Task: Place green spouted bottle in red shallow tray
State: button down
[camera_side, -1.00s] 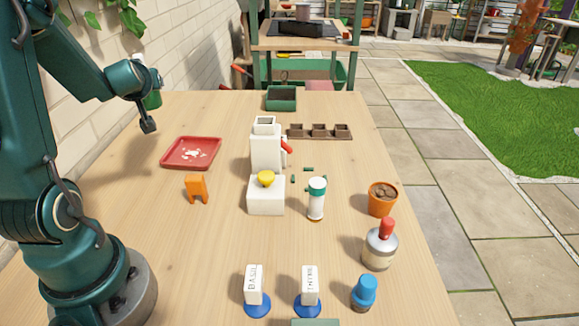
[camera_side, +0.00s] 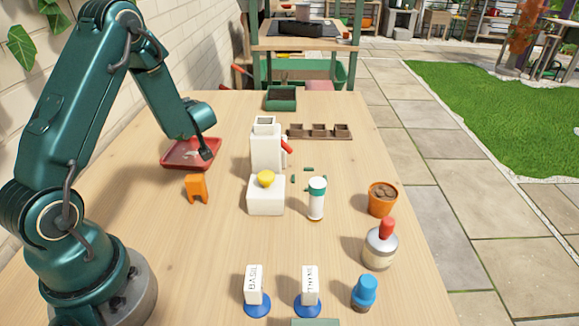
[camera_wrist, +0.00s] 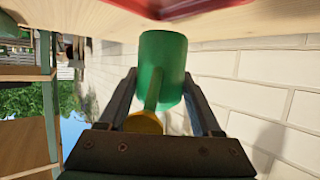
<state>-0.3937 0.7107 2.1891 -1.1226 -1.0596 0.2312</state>
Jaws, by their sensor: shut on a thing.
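The green spouted bottle (camera_wrist: 163,50) sits between the two dark fingers of my gripper (camera_wrist: 160,78) in the wrist view. Its yellow spout end (camera_wrist: 144,122) points back toward the gripper body. In the side view my gripper (camera_side: 206,150) is over the red shallow tray (camera_side: 176,164) at the right part of its far side, and the bottle is hidden there behind my arm. I cannot tell whether the bottle touches the tray.
An orange clip-like piece (camera_side: 196,188) stands just in front of the tray. A white dispenser (camera_side: 265,150) and a white box with a yellow knob (camera_side: 266,196) stand to its right. A brick wall (camera_side: 190,50) runs along the left.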

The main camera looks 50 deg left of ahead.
jog(key=shift+w+d+f, duration=0.1)
jog(key=shift+w+f, duration=0.2)
jog(key=shift+f, duration=1.85)
jog(key=shift+f, duration=0.1)
jog(key=shift+c, duration=0.3)
grip_release()
jog(key=shift+f, duration=0.1)
jog(key=shift+d+r, duration=0.15)
jog(key=shift+r, duration=0.1)
jog(key=v, duration=1.1)
jog(key=shift+d, duration=0.35)
jog(key=shift+s+r, duration=0.1)
jog(key=shift+s, duration=0.05)
